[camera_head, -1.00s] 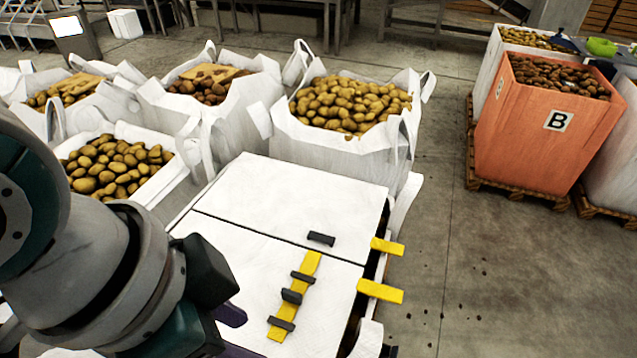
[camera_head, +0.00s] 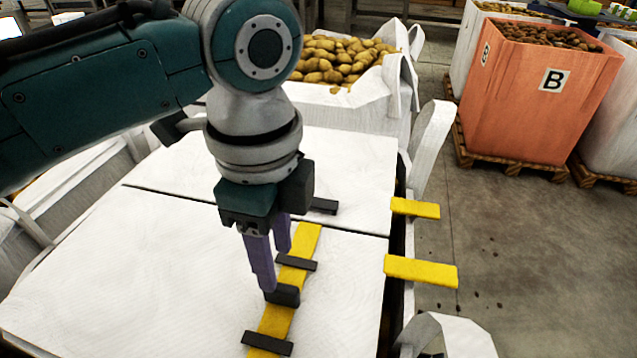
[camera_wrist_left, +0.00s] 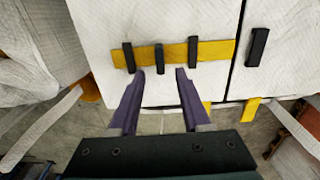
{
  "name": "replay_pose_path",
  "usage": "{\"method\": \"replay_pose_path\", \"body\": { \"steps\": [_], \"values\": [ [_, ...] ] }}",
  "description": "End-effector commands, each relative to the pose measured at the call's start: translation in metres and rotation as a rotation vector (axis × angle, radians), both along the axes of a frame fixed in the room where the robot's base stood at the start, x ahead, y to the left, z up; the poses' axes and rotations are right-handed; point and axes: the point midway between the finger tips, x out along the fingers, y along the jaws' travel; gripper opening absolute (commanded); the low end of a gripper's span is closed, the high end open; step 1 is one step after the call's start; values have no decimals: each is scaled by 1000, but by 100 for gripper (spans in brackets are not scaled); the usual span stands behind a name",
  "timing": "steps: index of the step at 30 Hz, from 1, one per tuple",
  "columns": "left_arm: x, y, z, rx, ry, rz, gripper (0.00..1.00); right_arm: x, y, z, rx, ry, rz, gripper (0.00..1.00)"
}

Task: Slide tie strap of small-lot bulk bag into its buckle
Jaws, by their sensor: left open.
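The yellow tie strap (camera_head: 274,320) lies flat on the white bulk bag top (camera_head: 200,290). Two dark bands cross it, and a dark block (camera_head: 284,295) sits on it between them. The dark buckle (camera_head: 323,206) lies apart, beyond the strap's far end and across a dark seam. My left gripper (camera_head: 276,270) is open, its purple fingers pointing down over the strap near the block. In the left wrist view, the gripper (camera_wrist_left: 158,73) is empty and its fingertips straddle the block (camera_wrist_left: 159,58). The strap (camera_wrist_left: 175,53) and buckle (camera_wrist_left: 257,47) show there too. My right gripper is not in view.
Two yellow tabs (camera_head: 415,208) (camera_head: 421,271) stick out over the bag's right edge. A white bag of potatoes (camera_head: 345,60) stands behind. An orange crate marked B (camera_head: 535,110) is on a pallet at the right. Open concrete floor lies between.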

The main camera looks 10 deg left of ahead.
Motion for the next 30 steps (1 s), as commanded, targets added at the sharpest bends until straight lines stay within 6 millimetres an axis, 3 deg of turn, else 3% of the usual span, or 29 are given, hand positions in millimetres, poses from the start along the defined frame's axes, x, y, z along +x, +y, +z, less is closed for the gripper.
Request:
{"method": "replay_pose_path", "body": {
  "steps": [3,9,15,22,30],
  "values": [
    [-1,0,-28,1,4,0,48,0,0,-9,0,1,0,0],
    [0,0,-60,0,0,1,48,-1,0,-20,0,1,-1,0],
    [0,0,-72,0,-1,1,48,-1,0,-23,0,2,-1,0],
    [0,0,-72,0,-1,1,48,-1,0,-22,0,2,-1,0],
    [0,0,-72,0,-1,1,18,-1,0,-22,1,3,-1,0]
  ]
}}
